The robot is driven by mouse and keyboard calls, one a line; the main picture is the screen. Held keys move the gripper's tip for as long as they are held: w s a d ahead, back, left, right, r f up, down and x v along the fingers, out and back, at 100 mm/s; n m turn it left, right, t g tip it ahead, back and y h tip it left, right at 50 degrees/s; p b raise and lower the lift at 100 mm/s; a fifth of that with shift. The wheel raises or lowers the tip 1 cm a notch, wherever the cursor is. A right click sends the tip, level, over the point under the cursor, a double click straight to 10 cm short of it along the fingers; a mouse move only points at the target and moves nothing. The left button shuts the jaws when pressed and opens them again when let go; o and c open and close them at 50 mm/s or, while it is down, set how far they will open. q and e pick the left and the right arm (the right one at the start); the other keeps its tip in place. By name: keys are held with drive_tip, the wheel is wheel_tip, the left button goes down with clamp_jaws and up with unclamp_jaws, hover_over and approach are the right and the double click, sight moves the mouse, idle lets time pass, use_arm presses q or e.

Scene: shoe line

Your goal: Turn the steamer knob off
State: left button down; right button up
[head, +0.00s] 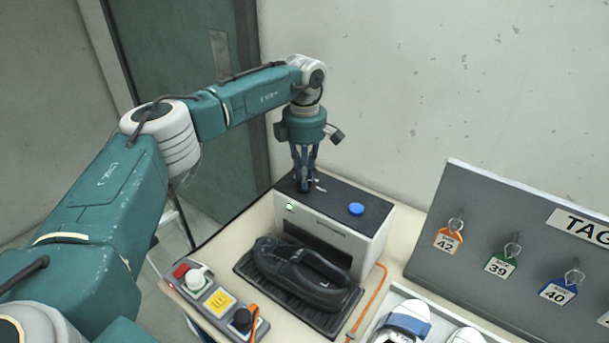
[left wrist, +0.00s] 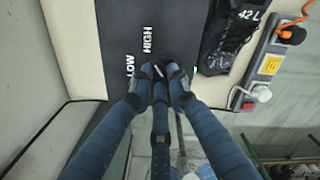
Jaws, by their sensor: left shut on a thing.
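The steamer (head: 362,242) is a white box with a black top, standing at the back of the table against the wall. A small green light glows at its front left corner. My left gripper (head: 305,187) points down at the left end of the top, fingers shut on the steamer knob (left wrist: 158,73). The knob is dark with a pale mark and mostly hidden between the fingers. In the left wrist view the gripper (left wrist: 157,82) sits beside the printed words LOW and HIGH on the black top (left wrist: 165,20). My right gripper is out of view.
A blue button (head: 356,209) is on the steamer top, right of the gripper. A black shoe (head: 302,276) lies on a dark tray before the steamer. A power strip (head: 219,301) with plugs is at front left. A tag board (head: 480,205) stands at right.

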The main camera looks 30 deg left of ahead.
use_arm(q)
drive_tip(key=n, duration=0.6)
drive_tip(key=shift+a+r+b, duration=0.1)
drive_tip(key=shift+b, duration=0.25)
drive_tip(key=n, duration=0.6)
drive_tip(key=n+b, duration=0.1)
drive_tip(key=n, duration=0.4)
drive_tip(key=shift+s+r+n, duration=0.1)
drive_tip(key=shift+s+n, duration=0.05)
drive_tip(key=shift+n, duration=2.75)
drive_tip(key=shift+r, duration=0.1)
drive_tip(key=c, duration=1.8)
unclamp_jaws()
drive_tip(key=shift+o, duration=0.7)
drive_tip(key=shift+s, duration=0.15)
